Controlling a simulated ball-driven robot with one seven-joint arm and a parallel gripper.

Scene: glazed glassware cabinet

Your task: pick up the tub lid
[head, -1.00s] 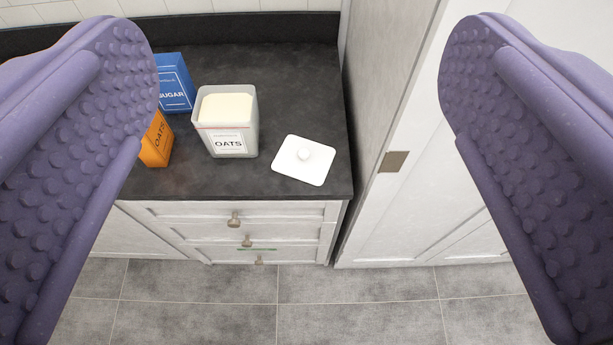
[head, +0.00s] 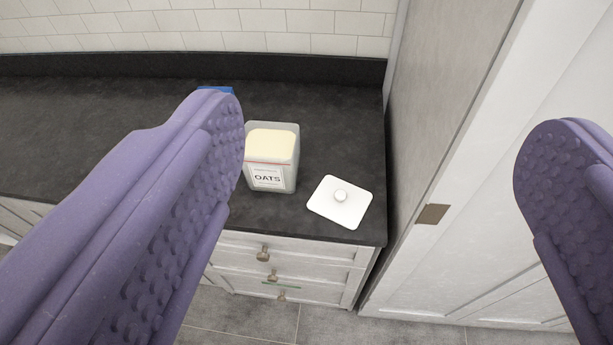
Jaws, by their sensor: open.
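The tub lid (head: 331,208) is a white rounded square with a small round knob in its middle. It lies flat, knob up, on the dark counter near its front right corner. The tub (head: 268,180), labelled OATS, stands open just left of the lid with pale contents inside. My gripper (head: 385,135) is open and empty, its two purple studded fingers wide apart. In the picture the lid and part of the tub show between the fingers, with the lid farther away and untouched.
A blue box (head: 216,90) shows only its top edge behind my left finger. A tall pale cabinet side (head: 440,100) rises just right of the counter (head: 330,110). A tiled wall (head: 200,25) stands behind. Drawers with knobs (head: 263,254) are below the counter's front edge.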

